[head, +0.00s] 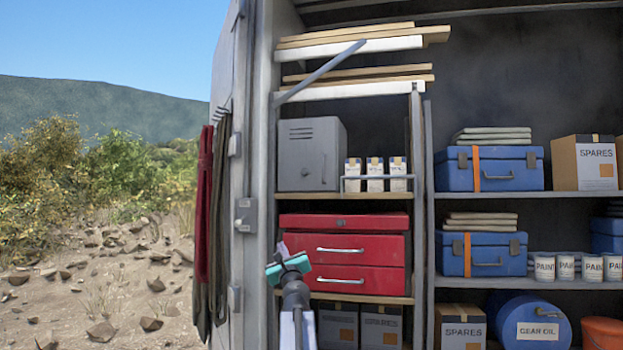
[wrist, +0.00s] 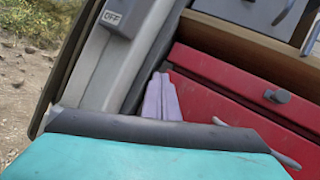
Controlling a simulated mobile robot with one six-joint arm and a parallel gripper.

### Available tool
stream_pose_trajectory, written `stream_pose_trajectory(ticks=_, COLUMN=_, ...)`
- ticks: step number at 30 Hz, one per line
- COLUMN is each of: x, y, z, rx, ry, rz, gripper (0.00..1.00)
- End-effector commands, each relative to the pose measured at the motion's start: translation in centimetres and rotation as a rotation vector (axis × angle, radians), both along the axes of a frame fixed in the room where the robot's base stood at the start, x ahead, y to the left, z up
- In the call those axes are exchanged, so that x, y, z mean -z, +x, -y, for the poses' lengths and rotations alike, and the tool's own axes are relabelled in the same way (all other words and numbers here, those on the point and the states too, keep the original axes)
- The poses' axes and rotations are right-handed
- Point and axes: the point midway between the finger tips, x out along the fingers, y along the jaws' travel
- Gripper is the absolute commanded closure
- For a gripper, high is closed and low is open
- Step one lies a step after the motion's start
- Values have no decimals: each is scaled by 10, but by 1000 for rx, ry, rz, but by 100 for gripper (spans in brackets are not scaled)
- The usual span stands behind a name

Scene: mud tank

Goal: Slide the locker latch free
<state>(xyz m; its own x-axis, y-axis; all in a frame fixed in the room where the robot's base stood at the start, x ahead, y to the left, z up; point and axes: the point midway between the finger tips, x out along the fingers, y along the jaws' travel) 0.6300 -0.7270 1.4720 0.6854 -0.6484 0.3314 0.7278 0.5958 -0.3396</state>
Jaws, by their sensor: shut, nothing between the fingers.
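The grey locker (head: 309,155), with vent slots near its top, stands on the wooden shelf above the red tool chest (head: 344,222). Its lower front shows at the top right of the wrist view (wrist: 238,8). A small bluish-grey piece (wrist: 284,12) shows there, but I cannot tell if it is the latch. In the head view the latch is too small to make out. My gripper (head: 288,265) is in front of the chest's left side, below and apart from the locker. Its pale lilac fingers (wrist: 161,98) are together and empty.
An OFF switch box (wrist: 118,16) is on the door post left of the fingers. The chest's drawer handle (head: 340,281) juts out near my gripper. Small cartons behind a rail (head: 377,177) stand right of the locker. Open ground lies left.

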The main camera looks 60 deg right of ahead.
Motion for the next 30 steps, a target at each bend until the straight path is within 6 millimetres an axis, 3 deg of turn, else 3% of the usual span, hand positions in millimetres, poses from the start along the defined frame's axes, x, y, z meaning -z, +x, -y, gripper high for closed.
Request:
stream_pose_trajectory(ticks=1, x=-29, y=-13, z=7, rx=21, ry=-62, rz=-42, gripper=100)
stream_pose_trajectory(ticks=6, x=-103, y=-55, z=15, rx=95, ry=-269, rz=-214, gripper=100)
stream_pose_trajectory(ticks=12, x=-174, y=-103, z=19, rx=186, ry=-469, rz=-415, gripper=100)
stream_pose_trajectory(ticks=15, x=-196, y=-121, z=20, rx=219, ry=-534, rz=-490, gripper=100)
stream_pose_trajectory(ticks=20, x=-212, y=-136, z=19, rx=248, ry=-586, rz=-556, gripper=100)
stream_pose_trajectory(ticks=30, x=-213, y=-137, z=19, rx=252, ry=-592, rz=-565, gripper=100)
